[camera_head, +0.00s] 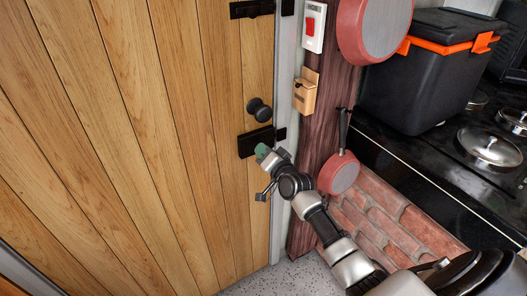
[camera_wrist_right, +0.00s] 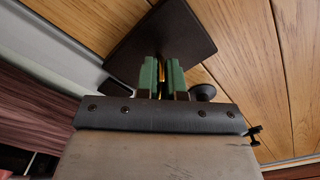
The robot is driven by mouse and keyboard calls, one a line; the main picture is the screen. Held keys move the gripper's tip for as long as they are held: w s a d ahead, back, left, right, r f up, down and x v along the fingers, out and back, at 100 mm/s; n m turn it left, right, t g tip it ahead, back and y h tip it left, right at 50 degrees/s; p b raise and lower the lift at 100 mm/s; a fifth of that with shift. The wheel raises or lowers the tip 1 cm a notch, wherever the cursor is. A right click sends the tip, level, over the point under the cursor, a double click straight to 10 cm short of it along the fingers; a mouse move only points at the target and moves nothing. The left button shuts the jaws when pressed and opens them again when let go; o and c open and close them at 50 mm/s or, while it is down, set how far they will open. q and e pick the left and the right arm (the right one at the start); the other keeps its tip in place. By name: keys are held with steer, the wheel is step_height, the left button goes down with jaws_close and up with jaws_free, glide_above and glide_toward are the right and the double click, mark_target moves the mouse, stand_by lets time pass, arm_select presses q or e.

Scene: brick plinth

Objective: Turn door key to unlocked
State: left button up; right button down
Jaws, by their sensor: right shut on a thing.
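A wooden plank door (camera_head: 170,130) fills the left of the head view, with a round black knob (camera_head: 259,110) and a black lock plate (camera_head: 257,141) below it. My right gripper (camera_head: 262,151) reaches the lower part of the lock plate. In the right wrist view, its green fingertips (camera_wrist_right: 162,78) are shut on a thin brass-coloured key (camera_wrist_right: 162,68) in front of the dark lock plate (camera_wrist_right: 160,42). Most of the key is hidden between the fingers, so its turn angle is hard to tell. My left gripper is not in view.
A dark bolt (camera_head: 251,9) sits higher on the door. Right of the frame are a red switch (camera_head: 312,26), a small wooden box (camera_head: 305,92), hanging red pans (camera_head: 339,172), and a stove with a black cool box (camera_head: 425,70). Speckled floor (camera_head: 270,280) shows below.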

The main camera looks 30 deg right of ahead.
steer(key=n+p, duration=0.1)
steer(key=n, duration=0.3)
steer(key=shift+n, duration=0.4)
steer(key=n+p, duration=0.1)
steer(key=n, duration=0.3)
steer(key=shift+n, duration=0.4)
steer(key=c, duration=1.3)
jaws_free()
steer(key=s, duration=1)
steer(key=shift+s, duration=0.4)
